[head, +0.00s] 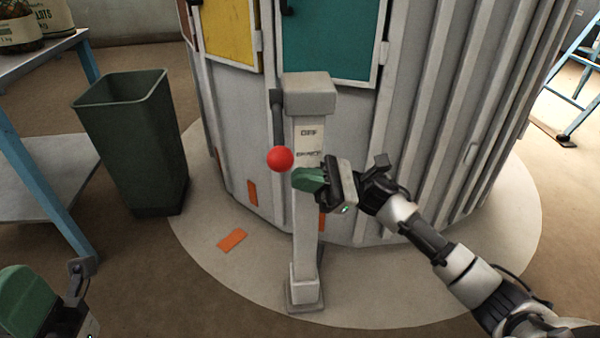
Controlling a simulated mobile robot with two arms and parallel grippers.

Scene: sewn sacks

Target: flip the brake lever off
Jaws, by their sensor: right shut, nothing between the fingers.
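The brake lever (277,118) is a dark bar with a red ball knob (280,159) at its lower end, on the left side of a pale post (308,225). The bar hangs down from the post's top block. The post's label shows OFF above and a second word, probably BRAKE, lower down near the knob. My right gripper (300,180) has green fingers and is shut and empty. It is just below and right of the knob, in front of the post; I cannot tell if it touches. My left gripper (28,298) is at the bottom left, partly cut off.
A large ribbed grey drum (410,120) with yellow and teal panels stands behind the post on a round pale floor disc (200,240). A dark green bin (130,145) and a blue-legged table (88,65) are at left. A blue ladder (580,75) stands at right.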

